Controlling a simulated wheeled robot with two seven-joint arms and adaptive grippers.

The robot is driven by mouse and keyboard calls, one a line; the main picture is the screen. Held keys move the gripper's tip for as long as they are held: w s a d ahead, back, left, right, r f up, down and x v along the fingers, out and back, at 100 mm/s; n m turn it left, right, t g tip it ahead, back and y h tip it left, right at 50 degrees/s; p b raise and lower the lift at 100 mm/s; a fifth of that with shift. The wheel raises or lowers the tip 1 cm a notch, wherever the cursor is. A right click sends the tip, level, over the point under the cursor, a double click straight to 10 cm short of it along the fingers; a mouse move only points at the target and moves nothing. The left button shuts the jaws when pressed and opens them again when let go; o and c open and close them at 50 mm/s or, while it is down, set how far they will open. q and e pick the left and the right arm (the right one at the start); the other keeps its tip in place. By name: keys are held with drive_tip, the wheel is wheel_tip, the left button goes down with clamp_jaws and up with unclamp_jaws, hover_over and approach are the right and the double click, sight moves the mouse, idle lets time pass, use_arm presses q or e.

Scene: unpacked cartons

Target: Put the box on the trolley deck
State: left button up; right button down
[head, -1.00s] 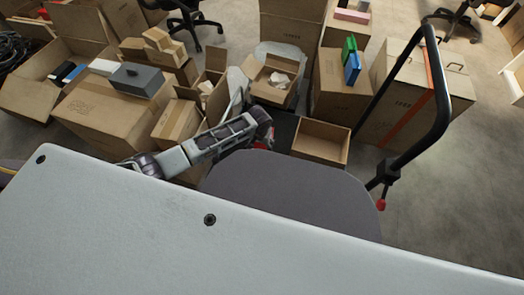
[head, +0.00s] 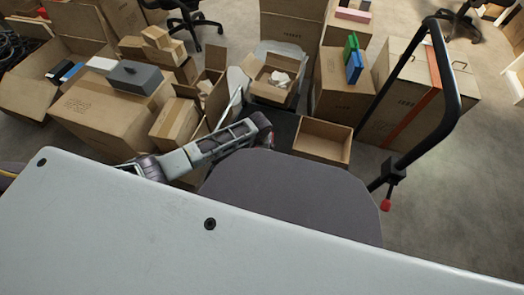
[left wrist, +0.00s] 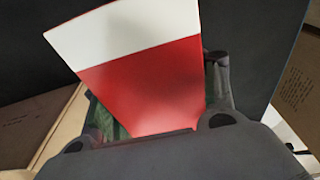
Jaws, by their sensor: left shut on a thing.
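The box is red with a white end band and fills the middle of the left wrist view (left wrist: 150,75). My left gripper (left wrist: 158,105) is shut on it, with a finger on either side. In the head view my left gripper (head: 267,134) is at the end of the arm, over the left part of the dark trolley deck (head: 284,131). My right gripper is out of view.
An open carton (head: 322,141) stands on the deck, right of my left gripper. The black trolley handle (head: 447,95) rises at the right. Several cartons crowd the left and back, including an open one (head: 275,80). Bare floor (head: 450,190) lies at the right.

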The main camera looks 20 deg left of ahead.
use_arm(q)
drive_tip(key=shift+f, duration=0.35)
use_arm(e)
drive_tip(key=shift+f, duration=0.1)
use_arm(q)
drive_tip(key=o, duration=1.3)
drive_tip(key=shift+o, duration=0.2)
